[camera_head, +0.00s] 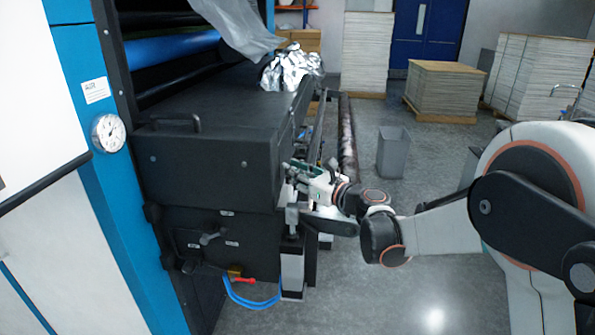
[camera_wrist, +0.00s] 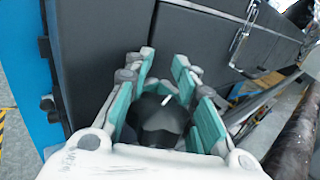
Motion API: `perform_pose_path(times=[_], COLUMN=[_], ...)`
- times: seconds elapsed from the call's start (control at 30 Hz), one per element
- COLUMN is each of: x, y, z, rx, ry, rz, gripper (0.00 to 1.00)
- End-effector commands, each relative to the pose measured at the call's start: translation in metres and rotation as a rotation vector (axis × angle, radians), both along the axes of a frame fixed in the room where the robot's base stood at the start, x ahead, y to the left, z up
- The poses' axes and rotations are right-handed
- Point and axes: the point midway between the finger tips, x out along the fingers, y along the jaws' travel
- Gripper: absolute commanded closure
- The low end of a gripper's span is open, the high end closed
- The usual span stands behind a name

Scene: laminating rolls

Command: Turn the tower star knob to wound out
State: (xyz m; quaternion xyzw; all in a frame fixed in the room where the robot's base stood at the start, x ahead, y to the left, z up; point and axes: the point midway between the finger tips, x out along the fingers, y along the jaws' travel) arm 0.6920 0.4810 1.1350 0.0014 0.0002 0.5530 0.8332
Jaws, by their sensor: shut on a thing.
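The tower star knob (camera_wrist: 160,122) is black with a white mark on its top. In the wrist view it sits between the green-padded fingers of my gripper (camera_wrist: 164,80). My gripper is shut on it, with fingers on its left and right sides. In the head view my gripper (camera_head: 296,171) is at the right end of the black machine housing, above a grey metal post (camera_head: 292,265). The knob cannot be made out there behind the fingers. I cannot read any wound-out marking.
The black housing (camera_head: 215,150) is close to the left of my gripper. A long dark roller (camera_head: 347,140) runs behind it. Blue hoses (camera_head: 245,301) hang below. A grey bin (camera_head: 393,152) and stacked pallets (camera_head: 445,90) stand farther back. Floor at the right is open.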

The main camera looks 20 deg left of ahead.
Motion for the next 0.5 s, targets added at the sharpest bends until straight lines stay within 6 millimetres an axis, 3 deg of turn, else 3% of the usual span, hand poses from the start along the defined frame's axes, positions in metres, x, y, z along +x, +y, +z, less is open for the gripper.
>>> perform_pose_path(times=[0.5], x=[-0.017], y=[0.002], z=[-0.003], rx=[-0.007], ry=[-0.003], rz=[0.492], gripper=[1.00])
